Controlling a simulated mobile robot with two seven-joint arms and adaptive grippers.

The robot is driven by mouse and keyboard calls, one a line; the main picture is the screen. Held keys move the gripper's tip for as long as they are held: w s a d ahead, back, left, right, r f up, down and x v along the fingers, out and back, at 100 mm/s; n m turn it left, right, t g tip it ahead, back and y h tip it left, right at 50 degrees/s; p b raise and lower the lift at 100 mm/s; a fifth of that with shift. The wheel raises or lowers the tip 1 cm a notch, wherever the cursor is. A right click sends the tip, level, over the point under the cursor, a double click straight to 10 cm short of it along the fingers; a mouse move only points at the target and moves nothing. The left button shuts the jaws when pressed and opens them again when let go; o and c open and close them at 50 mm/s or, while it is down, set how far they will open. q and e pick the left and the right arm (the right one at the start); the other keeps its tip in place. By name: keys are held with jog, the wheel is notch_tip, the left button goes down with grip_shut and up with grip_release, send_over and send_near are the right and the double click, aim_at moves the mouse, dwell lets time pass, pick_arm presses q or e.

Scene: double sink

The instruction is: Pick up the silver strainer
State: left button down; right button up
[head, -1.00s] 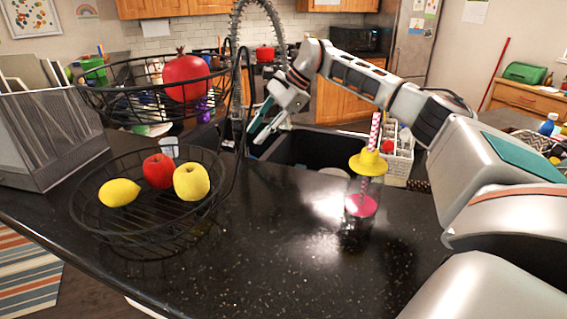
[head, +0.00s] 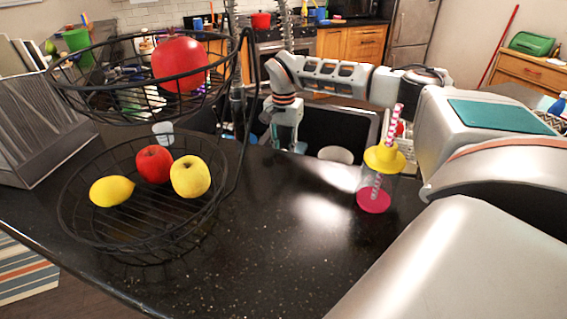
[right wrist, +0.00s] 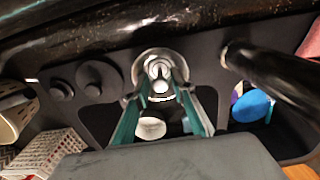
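A round, shiny silver piece (right wrist: 160,68), which looks like the silver strainer, shows in the right wrist view just past and between my right fingertips. I cannot tell whether the fingers touch it. My right gripper (right wrist: 162,90) has its two teal fingers apart. In the head view my right gripper (head: 284,143) points down at the near side of the dark sink, and its tips are partly hidden. I cannot make out the strainer in the head view. My left gripper is not in view.
A two-tier wire basket (head: 75,215) with fruit stands at the left of the black counter (head: 260,255). A glass with a yellow lid and straw (head: 380,180) stands near the sink edge. A white bowl (head: 335,155) lies in the sink (head: 335,127).

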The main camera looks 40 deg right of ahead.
jog(key=shift+f, duration=0.6)
grip_shut()
jog(key=shift+d+r, duration=0.1)
